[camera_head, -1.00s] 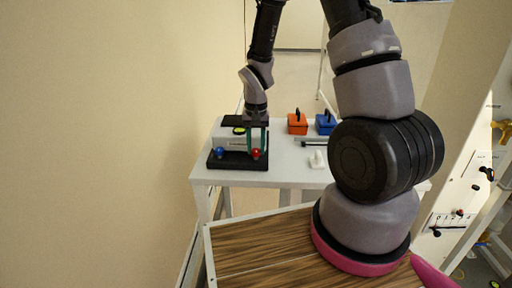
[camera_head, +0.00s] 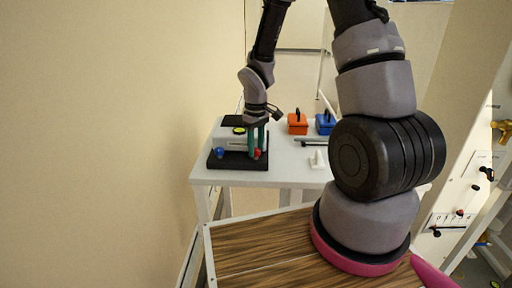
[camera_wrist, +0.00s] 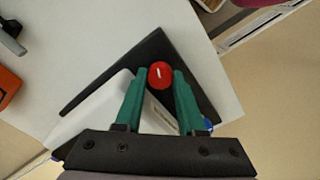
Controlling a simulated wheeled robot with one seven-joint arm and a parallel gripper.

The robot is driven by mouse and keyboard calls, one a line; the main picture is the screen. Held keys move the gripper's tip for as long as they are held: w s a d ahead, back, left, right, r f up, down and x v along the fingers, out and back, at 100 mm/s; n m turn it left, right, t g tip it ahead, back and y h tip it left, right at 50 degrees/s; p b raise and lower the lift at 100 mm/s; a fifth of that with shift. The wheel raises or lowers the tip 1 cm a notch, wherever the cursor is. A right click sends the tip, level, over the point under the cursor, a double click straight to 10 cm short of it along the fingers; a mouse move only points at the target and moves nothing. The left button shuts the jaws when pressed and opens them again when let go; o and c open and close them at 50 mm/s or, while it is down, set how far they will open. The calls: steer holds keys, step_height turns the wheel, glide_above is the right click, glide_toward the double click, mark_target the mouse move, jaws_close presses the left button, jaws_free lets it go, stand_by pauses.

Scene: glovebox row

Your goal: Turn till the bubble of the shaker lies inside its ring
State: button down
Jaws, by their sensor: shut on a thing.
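The shaker is a whitish box (camera_head: 230,143) on a black base plate (camera_head: 237,164), at the left of the white table. A yellow-green bubble level (camera_head: 239,130) sits on its top; it is too small to tell where the bubble lies against its ring. A blue knob (camera_head: 219,153) and a red knob (camera_head: 257,154) are on the near side. My gripper (camera_head: 259,148) points down with its green fingers on the red knob. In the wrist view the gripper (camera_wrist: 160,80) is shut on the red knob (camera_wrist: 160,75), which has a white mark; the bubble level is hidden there.
An orange box (camera_head: 297,123) and a blue box (camera_head: 325,123) with handles stand to the right on the white table (camera_head: 285,178). A small white block (camera_head: 318,160) and a dark bar lie nearer. A wall is close on the left.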

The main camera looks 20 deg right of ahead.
steer(key=shift+n, duration=0.6)
steer(key=c, duration=0.5)
jaws_free()
